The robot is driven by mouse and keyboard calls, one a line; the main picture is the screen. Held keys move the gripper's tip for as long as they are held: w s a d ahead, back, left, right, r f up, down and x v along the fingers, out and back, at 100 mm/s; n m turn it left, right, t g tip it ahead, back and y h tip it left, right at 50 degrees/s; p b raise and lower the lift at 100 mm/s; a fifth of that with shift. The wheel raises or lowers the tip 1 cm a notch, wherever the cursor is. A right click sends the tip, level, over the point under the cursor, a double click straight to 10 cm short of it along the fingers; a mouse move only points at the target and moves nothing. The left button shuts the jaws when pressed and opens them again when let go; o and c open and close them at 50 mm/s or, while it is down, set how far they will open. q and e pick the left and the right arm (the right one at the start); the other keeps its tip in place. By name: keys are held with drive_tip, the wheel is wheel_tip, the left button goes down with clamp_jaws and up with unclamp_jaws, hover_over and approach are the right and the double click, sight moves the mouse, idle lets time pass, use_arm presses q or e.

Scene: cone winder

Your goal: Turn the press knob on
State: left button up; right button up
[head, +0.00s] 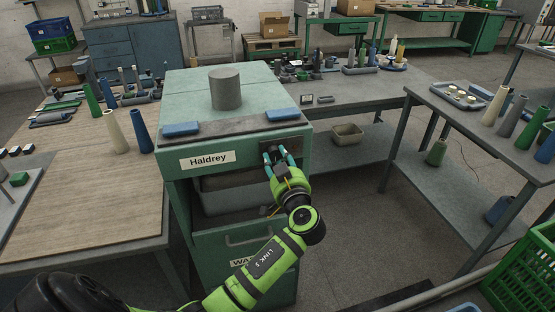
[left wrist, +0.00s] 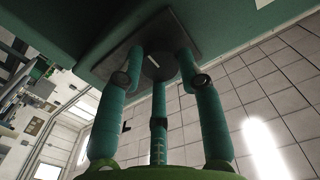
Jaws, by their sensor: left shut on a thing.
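The knob is a small round dark knob with a short white mark, in the left wrist view (left wrist: 158,68). It sits on a dark plate (left wrist: 185,35) on the front of the green cabinet (head: 235,165) labelled "Haldrey". In the head view the plate shows at the upper right of the cabinet front, and the fingers largely hide the knob. My left gripper (head: 279,158) has its teal fingers closed around the knob; it also fills the left wrist view (left wrist: 160,75). My right gripper is in neither view.
A grey cylinder (head: 225,88) and two blue blocks (head: 181,129) (head: 283,114) are on the cabinet top. A wooden table (head: 85,190) with cones stands left. A grey bench (head: 370,105) is behind, and another table (head: 480,125) stands right. Open floor lies between.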

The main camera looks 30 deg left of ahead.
use_arm(q)
drive_tip(key=shift+r, duration=0.15)
drive_tip(key=m, duration=0.4)
drive_tip(key=shift+r, duration=0.1)
drive_tip(key=m, duration=0.4)
drive_tip(key=shift+w+r+m+p, duration=0.1)
drive_tip(key=shift+r+m+p, duration=0.05)
drive_tip(key=shift+m+p, duration=0.25)
drive_tip(key=m+p, duration=0.1)
drive_tip(key=m, duration=0.3)
drive_tip(key=shift+p, duration=0.3)
drive_tip(key=shift+m+p, duration=1.05)
drive_tip(key=shift+m, duration=1.45)
drive_tip(key=o, duration=1.1)
drive_tip(key=shift+o, duration=0.2)
drive_tip(key=shift+w+d+f, duration=0.1)
drive_tip(key=shift+f, duration=0.2)
